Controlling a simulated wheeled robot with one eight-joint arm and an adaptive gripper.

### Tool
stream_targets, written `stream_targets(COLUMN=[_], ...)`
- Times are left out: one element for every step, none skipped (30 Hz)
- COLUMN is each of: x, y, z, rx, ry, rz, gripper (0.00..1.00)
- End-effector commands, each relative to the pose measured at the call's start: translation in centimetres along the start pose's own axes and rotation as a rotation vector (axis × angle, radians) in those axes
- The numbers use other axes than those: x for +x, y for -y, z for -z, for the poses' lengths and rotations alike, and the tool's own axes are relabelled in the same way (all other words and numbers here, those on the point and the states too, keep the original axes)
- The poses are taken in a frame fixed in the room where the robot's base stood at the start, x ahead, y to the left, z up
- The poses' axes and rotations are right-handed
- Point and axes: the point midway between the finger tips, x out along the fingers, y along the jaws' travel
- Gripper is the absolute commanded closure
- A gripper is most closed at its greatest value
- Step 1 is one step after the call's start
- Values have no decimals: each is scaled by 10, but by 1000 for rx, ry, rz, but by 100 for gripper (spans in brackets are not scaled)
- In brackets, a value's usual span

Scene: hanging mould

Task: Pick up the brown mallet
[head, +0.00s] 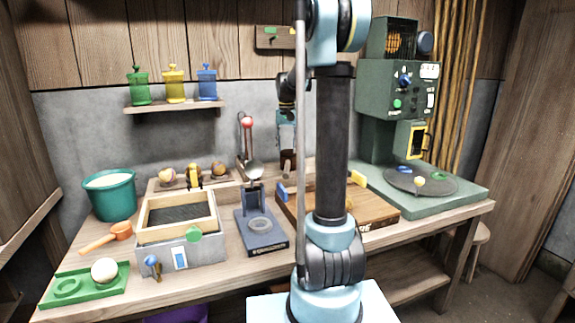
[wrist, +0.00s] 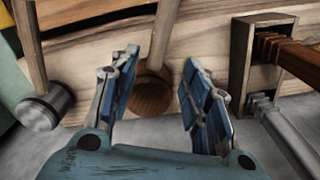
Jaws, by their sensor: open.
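The brown mallet (wrist: 152,92) shows in the wrist view, with a round brown wooden head and a pale handle running up from it. It appears between the two blue-padded fingers of my gripper (wrist: 160,64). The fingers are apart on either side of it, and I cannot tell how far beyond them it lies. In the head view my gripper (head: 287,138) points down near the back wall, partly hidden by my own arm. The mallet cannot be made out clearly there.
In the wrist view a metal-headed hammer (wrist: 45,110) is left of the mallet, and a wooden block (wrist: 240,65) with a reddish-brown bar is right. In the head view, a wooden tray (head: 375,210) and a green machine (head: 395,110) crowd the bench.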

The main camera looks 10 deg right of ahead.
Motion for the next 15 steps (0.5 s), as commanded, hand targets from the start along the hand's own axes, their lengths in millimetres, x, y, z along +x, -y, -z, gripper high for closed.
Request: stream_targets(x=[9, 13, 19, 23, 26, 30, 33, 35, 37, 38, 39, 40, 42, 44, 48], y=[0, 0, 0, 0, 0, 0, 0, 0, 0, 0, 0, 0, -1, -1, -2], z=[0, 0, 0, 0, 0, 0, 0, 0, 0, 0, 0, 0, 0, 0, 0], rx=[0, 0, 0, 0, 0, 0, 0, 0, 0, 0, 0, 0, 0, 0, 0], ry=[0, 0, 0, 0, 0, 0, 0, 0, 0, 0, 0, 0, 0, 0, 0], rz=[0, 0, 0, 0, 0, 0, 0, 0, 0, 0, 0, 0, 0, 0, 0], gripper=[57, 57, 57, 57, 57, 57, 57, 57, 57, 57, 57, 57, 57, 57, 57])
